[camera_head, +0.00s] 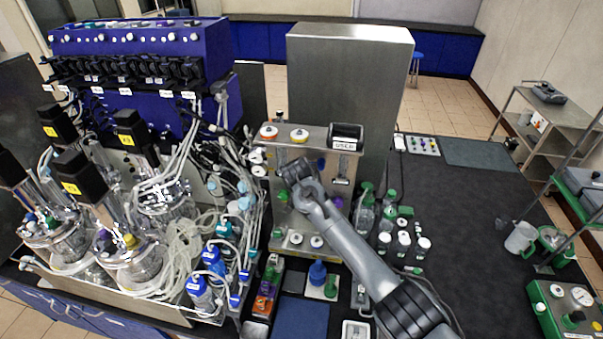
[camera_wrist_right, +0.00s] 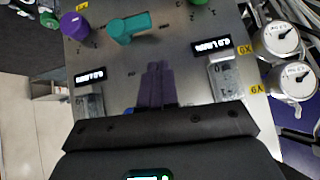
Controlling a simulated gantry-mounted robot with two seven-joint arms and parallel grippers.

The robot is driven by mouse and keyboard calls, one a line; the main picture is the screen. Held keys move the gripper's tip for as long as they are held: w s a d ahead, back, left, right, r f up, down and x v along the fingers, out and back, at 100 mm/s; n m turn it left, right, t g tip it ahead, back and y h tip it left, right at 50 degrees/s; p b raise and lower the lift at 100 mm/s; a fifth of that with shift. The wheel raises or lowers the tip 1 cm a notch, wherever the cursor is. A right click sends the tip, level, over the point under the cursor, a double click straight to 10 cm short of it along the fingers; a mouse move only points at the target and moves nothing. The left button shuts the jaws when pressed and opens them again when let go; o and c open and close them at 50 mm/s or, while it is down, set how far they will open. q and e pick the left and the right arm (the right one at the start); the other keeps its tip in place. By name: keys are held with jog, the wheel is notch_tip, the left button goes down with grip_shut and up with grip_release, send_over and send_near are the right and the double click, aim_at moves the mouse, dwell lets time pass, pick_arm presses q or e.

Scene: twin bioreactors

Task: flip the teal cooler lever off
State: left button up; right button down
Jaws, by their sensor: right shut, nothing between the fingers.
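The teal cooler lever (camera_wrist_right: 131,27) is a short cylinder on a round teal hub, mounted on a grey metal panel (camera_wrist_right: 115,62). It lies sideways and slightly tilted in the right wrist view. My right gripper (camera_wrist_right: 155,72) is shut and empty, its fingers side by side over the panel. Its tips appear just short of the lever, with a visible gap in the picture; I cannot tell the depth. In the head view my right gripper (camera_head: 292,172) is in front of the panel (camera_head: 264,212), and the arm hides the lever. My left gripper is out of view.
A purple knob (camera_wrist_right: 74,26) and a green knob (camera_wrist_right: 200,2) flank the lever. Two dark displays (camera_wrist_right: 212,45) and two white round dials (camera_wrist_right: 278,40) are nearby. Bottles (camera_head: 364,213) stand right of the panel; glass bioreactors (camera_head: 130,262) and tubing crowd the left.

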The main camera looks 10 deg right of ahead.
jog(key=b+v, duration=0.1)
jog(key=v, duration=0.7)
jog(key=shift+s+a+b, duration=0.15)
jog(key=shift+a+b, duration=0.1)
jog(key=shift+b, duration=0.15)
jog(key=shift+f, duration=0.1)
